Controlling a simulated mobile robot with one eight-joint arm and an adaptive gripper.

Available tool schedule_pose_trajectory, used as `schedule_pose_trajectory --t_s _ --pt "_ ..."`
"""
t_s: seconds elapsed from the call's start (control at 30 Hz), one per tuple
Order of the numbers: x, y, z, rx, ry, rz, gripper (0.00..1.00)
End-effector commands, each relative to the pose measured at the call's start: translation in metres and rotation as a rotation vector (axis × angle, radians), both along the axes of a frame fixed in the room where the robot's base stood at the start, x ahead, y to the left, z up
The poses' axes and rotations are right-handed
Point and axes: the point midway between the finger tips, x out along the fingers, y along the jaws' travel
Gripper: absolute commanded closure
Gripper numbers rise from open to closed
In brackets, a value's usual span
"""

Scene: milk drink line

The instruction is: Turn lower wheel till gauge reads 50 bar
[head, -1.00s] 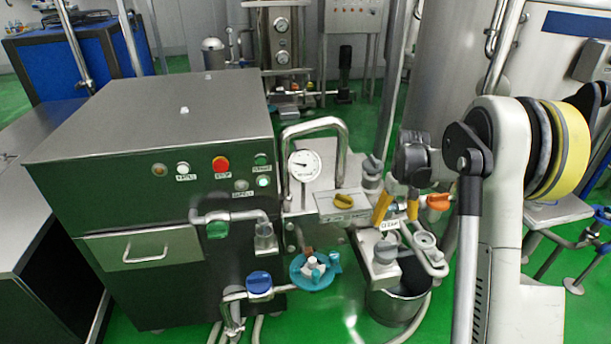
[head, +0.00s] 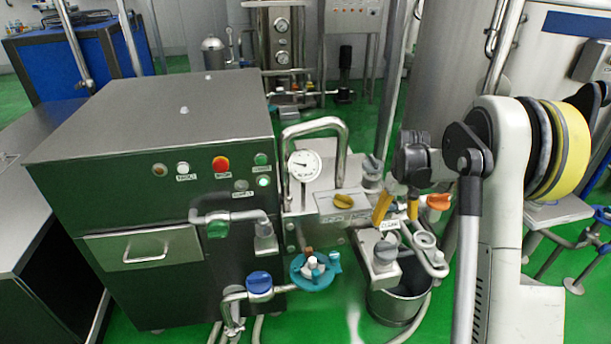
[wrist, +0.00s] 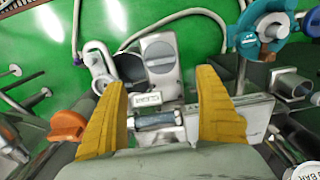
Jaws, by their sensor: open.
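The lower wheel (head: 316,270) is teal, with several lobes, and sits low on the machine's front right; it also shows at the upper right of the wrist view (wrist: 246,42). The round white gauge (head: 304,167) stands above it, its needle pointing left; its numbers are too small to read. Only an edge of a dial marked "BAR" (wrist: 312,168) shows in the wrist view's lower right corner. My gripper (head: 397,210) is right of and above the wheel, apart from it. Its yellow fingers (wrist: 160,82) are spread and empty in the wrist view.
A grey knob block (head: 384,262) stands over a steel bucket (head: 398,303) below my gripper. An orange handle (head: 438,201) is close on the right. A blue valve (head: 259,282) is left of the wheel.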

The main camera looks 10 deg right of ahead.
Motion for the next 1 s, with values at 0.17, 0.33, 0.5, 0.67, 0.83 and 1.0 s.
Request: schedule_pose_trajectory --t_s 0.17,0.33,0.5,0.67,0.83,1.0 --pt "0.000 0.000 0.000 0.000 0.000 0.000 0.17" --pt "0.000 0.000 0.000 0.000 0.000 0.000 0.17" --pt "0.000 0.000 0.000 0.000 0.000 0.000 0.17" --pt "0.000 0.000 0.000 0.000 0.000 0.000 0.17" --pt "0.000 0.000 0.001 0.000 -0.001 0.000 0.17" --pt "-0.009 0.015 0.029 -0.009 -0.033 0.000 0.17"
